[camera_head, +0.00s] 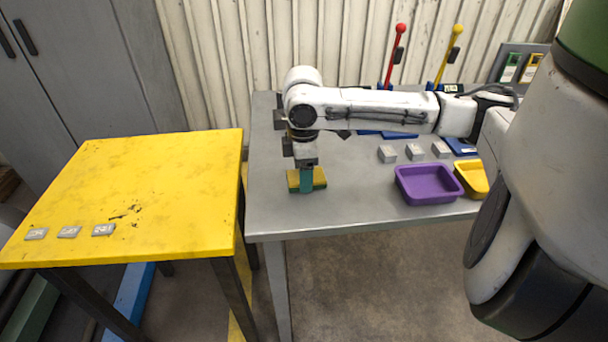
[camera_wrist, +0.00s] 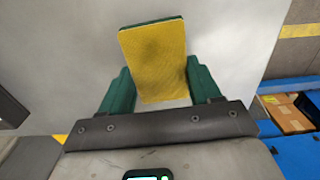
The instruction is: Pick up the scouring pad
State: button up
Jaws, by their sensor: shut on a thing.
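The scouring pad (camera_head: 319,178) is a yellow and dark green block at the left part of the grey table, below the end of my arm. My gripper (camera_head: 306,184) points down and is shut on the scouring pad. In the wrist view the yellow face of the scouring pad (camera_wrist: 155,60) shows between the two green fingers of my gripper (camera_wrist: 158,88). Its lower part is between the fingers. I cannot tell whether the pad touches the table top.
On the grey table (camera_head: 300,222) stand a purple tray (camera_head: 428,198), a yellow bin (camera_head: 471,178) and several small grey blocks (camera_head: 415,151). Red (camera_head: 394,55) and yellow (camera_head: 449,55) levers stand behind. A yellow table (camera_head: 150,190) with grey tags (camera_head: 69,232) is at left.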

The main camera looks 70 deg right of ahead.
jog(key=shift+r, duration=0.5)
jog(key=s+r, duration=0.1)
jog(key=r, duration=0.1)
jog(key=s+r, duration=0.2)
jog(key=r, duration=0.1)
jog(key=s+r+p, duration=0.1)
jog(key=s+r, duration=0.1)
jog(key=r, duration=0.1)
jog(key=shift+d, duration=0.3)
jog(key=s+r, duration=0.3)
jog(key=s, duration=0.6)
jog(key=shift+d+r, duration=0.3)
jog(key=shift+d, duration=0.1)
